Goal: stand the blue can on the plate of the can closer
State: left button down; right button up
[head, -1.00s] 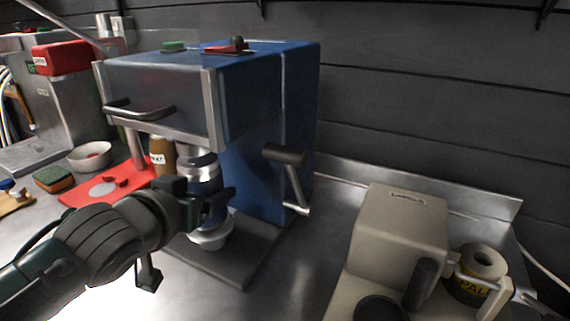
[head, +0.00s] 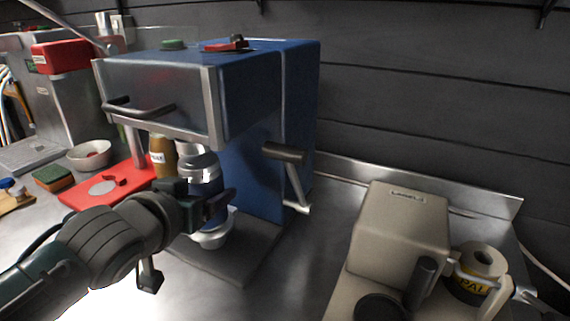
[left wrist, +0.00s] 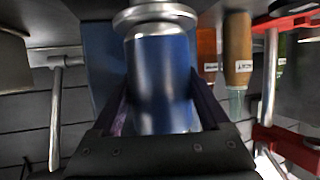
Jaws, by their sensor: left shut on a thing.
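The blue can (head: 207,186) with a silver top is upright in my left gripper (head: 208,203), whose fingers are shut around its side. It stands in the front opening of the can closer (head: 255,100), a large blue and steel machine. The round silver plate (head: 214,240) of the closer shows just below the can. In the left wrist view, which looks upside down, the can (left wrist: 162,85) lies between both fingers, with the round silver plate (left wrist: 155,14) at its end. I cannot tell whether can and plate touch. My right gripper is not in view.
A brown bottle (head: 162,158) stands just left of the can. The closer's lever (head: 285,153) sticks out on its right side. A red board (head: 85,192) and a bowl (head: 90,155) are at left.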

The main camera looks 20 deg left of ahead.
pick_arm(q)
grip_release()
jog(key=s+d+r+m+g+h+p, duration=0.1)
jog(key=s+d+g, duration=0.2)
jog(key=s, duration=0.6)
jog(key=s+d+r+m+g+h+p, duration=0.1)
jog(key=s+d+m+g, duration=0.15)
jog(key=s, duration=0.55)
jog(key=s+d+r+m+g+h+p, duration=0.1)
jog(key=s+d+g, duration=0.3)
jog(key=s, duration=0.5)
notch_tip(320, 180, up, 38)
jog(key=s+p, duration=0.1)
jog(key=p, duration=3.6)
jog(key=shift+d+f+p, duration=0.25)
jog(key=shift+p, duration=0.1)
